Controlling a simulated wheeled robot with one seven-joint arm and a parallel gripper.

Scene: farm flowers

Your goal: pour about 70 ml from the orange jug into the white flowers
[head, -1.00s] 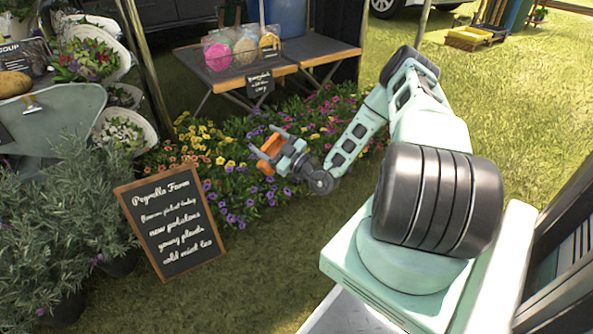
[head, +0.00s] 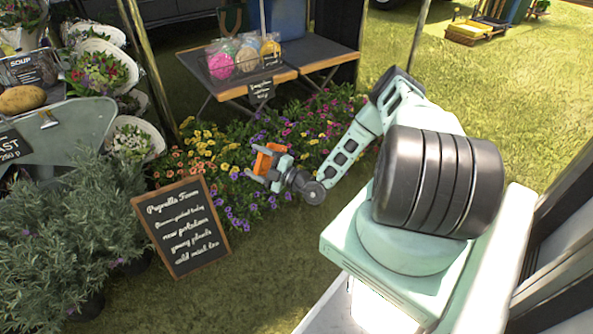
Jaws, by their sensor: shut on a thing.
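My gripper (head: 278,172) is shut on the orange jug (head: 264,160), at the end of my outstretched arm. The jug is small in the view and partly hidden by the fingers, so I cannot tell its exact tilt or its contents. It appears in front of a flower bed with yellow and orange blooms (head: 205,150), purple ones (head: 243,210) and pink ones (head: 325,115). I cannot make out a clear white patch in this bed. Pale, whitish blooms (head: 130,141) show in a white bucket at the left, apart from the jug.
A chalkboard sign (head: 182,228) stands on the grass left of the jug. Grey-green bushes (head: 65,235) fill the lower left. A low table (head: 315,52) with bagged goods stands behind the bed. A metal pole (head: 148,70) rises at the left. Open grass lies in front.

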